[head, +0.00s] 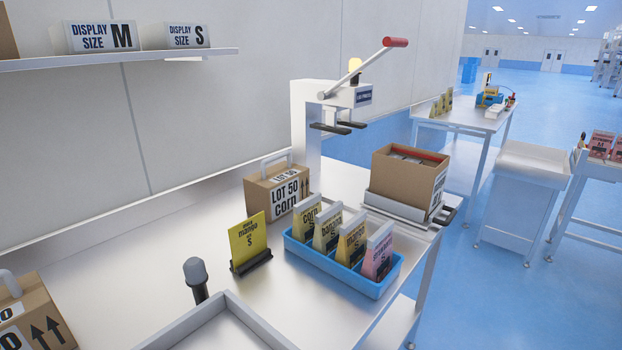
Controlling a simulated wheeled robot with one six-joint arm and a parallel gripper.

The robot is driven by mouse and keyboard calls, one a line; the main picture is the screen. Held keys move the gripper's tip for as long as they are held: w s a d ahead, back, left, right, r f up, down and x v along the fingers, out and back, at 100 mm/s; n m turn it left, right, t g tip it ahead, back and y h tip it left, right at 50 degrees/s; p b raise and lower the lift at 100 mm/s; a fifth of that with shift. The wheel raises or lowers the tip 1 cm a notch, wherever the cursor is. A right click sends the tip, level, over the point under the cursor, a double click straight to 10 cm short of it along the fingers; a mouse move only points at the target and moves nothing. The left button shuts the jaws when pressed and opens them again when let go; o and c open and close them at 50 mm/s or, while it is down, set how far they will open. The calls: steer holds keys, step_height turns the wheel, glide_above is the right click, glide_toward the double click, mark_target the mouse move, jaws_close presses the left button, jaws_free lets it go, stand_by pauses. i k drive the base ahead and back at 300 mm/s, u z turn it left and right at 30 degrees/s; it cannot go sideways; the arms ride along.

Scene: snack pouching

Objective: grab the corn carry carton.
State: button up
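The corn carry carton (262,196) is a brown box with a white handle on top and a white label reading "LOT 50 corn". It stands upright on the metal table, against the back wall side and left of a white column. Arrows are printed on its right part. My gripper is not in view, so its state and distance from the carton are not shown.
A yellow mango sign (248,240) stands in front of the carton. A blue bin (340,276) holds several pouches. A lever press (305,120) rises behind. An open brown box (402,185) sits at right. Another carton (38,305) stands lower left; bare tabletop (150,265) lies between.

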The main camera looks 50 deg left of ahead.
mark_target(275, 189)
steer(key=i, duration=2.05)
steer(key=u, duration=2.6)
